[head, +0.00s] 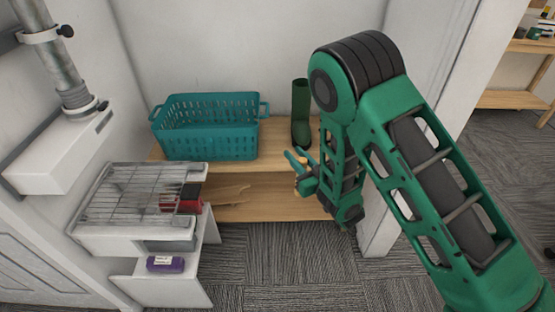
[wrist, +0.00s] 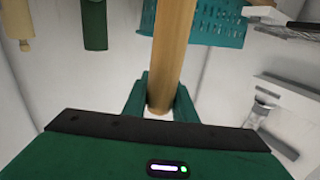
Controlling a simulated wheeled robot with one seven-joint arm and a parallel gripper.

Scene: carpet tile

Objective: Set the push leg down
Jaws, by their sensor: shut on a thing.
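The push leg appears to be the round, light wooden bar (wrist: 174,45) in the wrist view. It runs from between my fingers up past the top edge, so its far end is out of view. My gripper (wrist: 160,95) is shut on it near one end. In the head view my gripper (head: 299,165) is in front of the wooden bench (head: 275,170), left of my arm's lower link. Only a small brown bit shows between the fingers there, and I cannot tell the bar's full length or what it touches.
A wire rack (head: 130,195) lies on a white unit at left, with a red and black item (head: 181,198) and a purple item (head: 165,264) nearby. Carpet (head: 290,275) in front is clear.

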